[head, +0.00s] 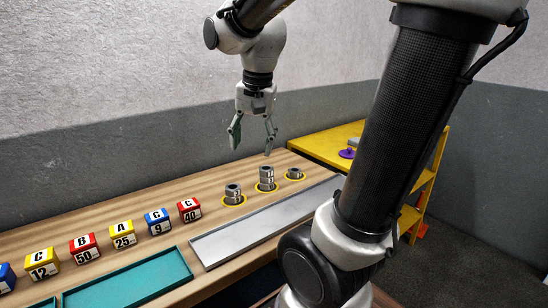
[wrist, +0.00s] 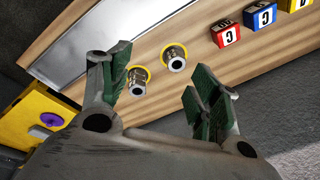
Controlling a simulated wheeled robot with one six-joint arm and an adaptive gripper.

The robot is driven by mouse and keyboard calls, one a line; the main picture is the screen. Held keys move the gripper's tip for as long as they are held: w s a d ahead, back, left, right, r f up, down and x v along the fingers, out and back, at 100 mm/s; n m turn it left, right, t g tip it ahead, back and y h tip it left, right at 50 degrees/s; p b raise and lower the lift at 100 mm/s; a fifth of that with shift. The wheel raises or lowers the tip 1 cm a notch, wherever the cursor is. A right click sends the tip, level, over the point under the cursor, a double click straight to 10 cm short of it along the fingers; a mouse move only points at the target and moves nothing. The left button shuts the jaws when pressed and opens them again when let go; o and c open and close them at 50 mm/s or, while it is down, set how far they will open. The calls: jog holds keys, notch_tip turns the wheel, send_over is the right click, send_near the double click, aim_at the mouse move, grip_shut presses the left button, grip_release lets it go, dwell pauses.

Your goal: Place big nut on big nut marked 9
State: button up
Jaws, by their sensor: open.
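My gripper (head: 252,142) is open and empty, above the left and middle nuts. In the wrist view two nuts show, one (wrist: 174,63) between the fingers and one (wrist: 137,88) beside the left finger of my gripper (wrist: 161,75).
Coloured lettered blocks, among them a blue one (head: 158,222) reading 9, line the bench at left. A grey metal tray (head: 255,234) and teal trays (head: 130,285) lie in front. A yellow table (head: 320,143) with a purple item (head: 347,154) stands at right.

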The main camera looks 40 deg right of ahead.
jog(key=s+n+t, duration=0.2)
jog(key=s+n, duration=0.7)
jog(key=s, duration=0.1)
jog(key=shift+s+d+f, duration=0.25)
jog(key=shift+s+f, duration=0.15)
